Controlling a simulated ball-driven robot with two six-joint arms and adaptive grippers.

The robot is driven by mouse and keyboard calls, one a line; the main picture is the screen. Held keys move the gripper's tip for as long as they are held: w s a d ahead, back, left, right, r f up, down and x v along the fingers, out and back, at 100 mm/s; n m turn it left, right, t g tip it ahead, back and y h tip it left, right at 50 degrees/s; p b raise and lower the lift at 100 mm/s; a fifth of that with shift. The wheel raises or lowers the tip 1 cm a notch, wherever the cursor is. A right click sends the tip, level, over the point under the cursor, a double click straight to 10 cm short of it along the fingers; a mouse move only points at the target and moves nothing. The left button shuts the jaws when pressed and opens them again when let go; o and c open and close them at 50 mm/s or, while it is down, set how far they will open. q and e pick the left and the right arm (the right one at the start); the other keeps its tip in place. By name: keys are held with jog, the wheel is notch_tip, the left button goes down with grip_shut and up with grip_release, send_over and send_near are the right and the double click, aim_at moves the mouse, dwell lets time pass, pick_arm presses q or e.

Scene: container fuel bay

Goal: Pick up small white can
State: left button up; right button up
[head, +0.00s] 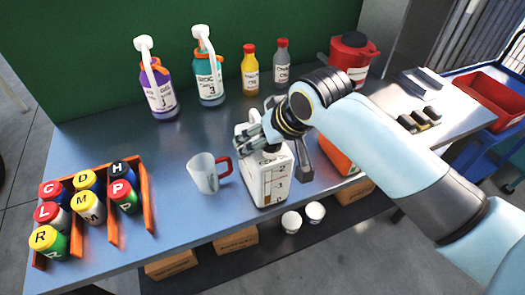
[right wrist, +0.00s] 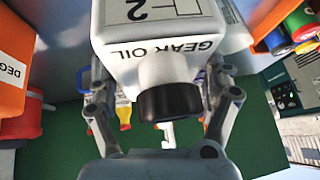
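A white gear oil can (head: 268,180) with a level scale on its front stands upright near the table's front edge. In the right wrist view the can (right wrist: 158,35) shows its "GEAR OIL" label and black cap (right wrist: 170,102). My right gripper (head: 262,140) is at the can's top, partly hiding it. In the wrist view its fingers (right wrist: 163,85) are spread on either side of the cap, with gaps between them and the cap. Whether a fingertip touches the can's shoulders is unclear. My left gripper is out of view.
A clear measuring jug (head: 203,174) with a red handle stands close left of the can. An orange container (head: 340,152) is close right. An orange rack (head: 148,196) of capped cans is at left. Pump bottles (head: 160,92) stand behind. Two small white tubs (head: 291,221) sit below the table.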

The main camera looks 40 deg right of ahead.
jog(key=c, duration=0.9)
jog(key=shift+c, duration=0.9)
